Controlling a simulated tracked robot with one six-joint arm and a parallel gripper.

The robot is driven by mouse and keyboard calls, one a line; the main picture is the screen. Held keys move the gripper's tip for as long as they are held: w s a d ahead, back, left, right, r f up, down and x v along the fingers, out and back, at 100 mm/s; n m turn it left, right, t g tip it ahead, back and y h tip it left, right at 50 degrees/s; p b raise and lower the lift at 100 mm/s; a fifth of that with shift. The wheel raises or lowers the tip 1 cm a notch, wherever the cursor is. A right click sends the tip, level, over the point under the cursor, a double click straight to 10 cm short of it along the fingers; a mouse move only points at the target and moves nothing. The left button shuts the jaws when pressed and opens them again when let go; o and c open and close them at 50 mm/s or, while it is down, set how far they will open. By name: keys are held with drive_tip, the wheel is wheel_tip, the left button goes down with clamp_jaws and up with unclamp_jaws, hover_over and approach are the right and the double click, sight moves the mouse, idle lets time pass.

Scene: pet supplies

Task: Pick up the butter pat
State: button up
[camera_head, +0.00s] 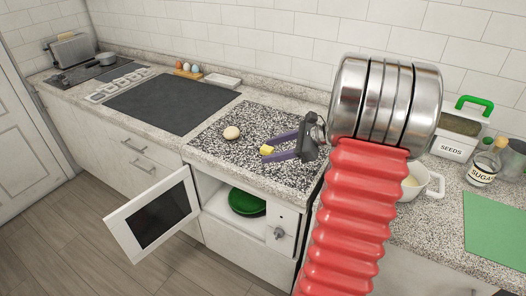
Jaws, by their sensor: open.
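The butter pat (267,150) is a small yellow block on the speckled black-and-white counter section (230,160) above the open microwave. My gripper (272,149) reaches in from the right with two purple fingers, one behind and one in front of the pat. The fingers are apart, and the pat shows at their tips. I cannot tell whether either finger touches it. My red ribbed arm and its metal rings fill the middle right of the view and hide the counter behind them.
A round beige item (231,133) lies left of the pat. The microwave door (155,213) hangs open below, with a green dish (247,202) inside. Right of my arm stand a white mug (432,184), a seeds box (452,147) and a sugar jar (484,168). A dark cooktop (170,101) lies left.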

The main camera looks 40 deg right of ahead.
sight(268, 148)
drive_tip(key=d+f+m+t, duration=0.1)
drive_tip(key=d, duration=0.2)
drive_tip(key=s+d+m+h, duration=0.1)
drive_tip(key=d+m, duration=0.1)
drive_tip(key=d, duration=0.1)
drive_tip(key=s+d+f+m+t, duration=0.1)
drive_tip(key=d, duration=0.3)
drive_tip(key=shift+s+d+f+m+t+h, duration=0.1)
drive_tip(key=shift+s+f+m+t+h, duration=0.1)
drive_tip(key=shift+f+m+t+h, duration=0.15)
drive_tip(key=shift+w, duration=0.1)
drive_tip(key=x, duration=0.8)
drive_tip(key=shift+w+f, duration=0.15)
drive_tip(key=shift+w, duration=0.05)
drive_tip(key=shift+a, duration=0.25)
drive_tip(key=shift+f+x, duration=0.15)
drive_tip(key=shift+x, duration=1.1)
drive_tip(key=shift+f+x, duration=0.15)
drive_tip(key=shift+x, duration=1.15)
drive_tip(key=shift+s+a, duration=0.1)
drive_tip(key=shift+s, duration=0.05)
drive_tip(key=shift+c, duration=0.4)
